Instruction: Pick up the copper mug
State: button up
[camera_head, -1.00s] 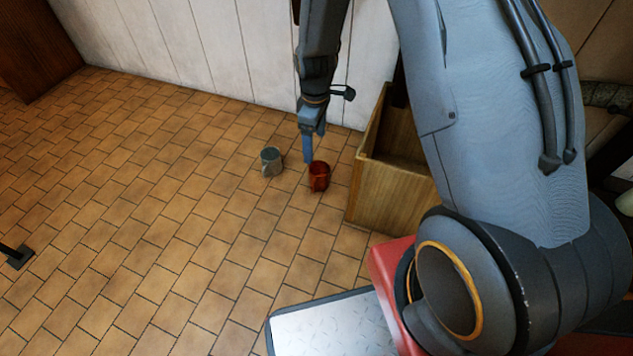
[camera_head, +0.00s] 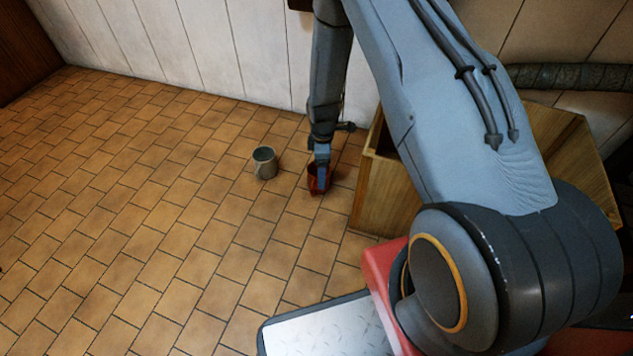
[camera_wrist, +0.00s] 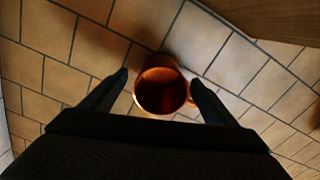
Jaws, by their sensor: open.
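The copper mug (camera_head: 314,186) stands upright on the tiled floor, a dark reddish cup partly hidden behind my gripper in the head view. In the wrist view the copper mug (camera_wrist: 161,90) shows from above, with its dark inside facing me. My gripper (camera_head: 321,184) points straight down at the mug. In the wrist view its two fingers (camera_wrist: 159,82) are open, one on each side of the mug. The left finger is clearly apart from the mug; the right finger is closer to the rim, and I cannot tell whether it touches.
A grey mug (camera_head: 264,163) stands on the floor just left of the copper mug. A wooden crate (camera_head: 377,192) stands close on the right. The white plank wall (camera_head: 222,45) is behind. The tiled floor to the left is clear.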

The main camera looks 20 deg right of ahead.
jog(key=f+b, duration=0.2)
jog(key=f, duration=0.1)
jog(key=f+b, duration=0.1)
jog(key=shift+a+f, duration=0.35)
jog(key=c, duration=1.2)
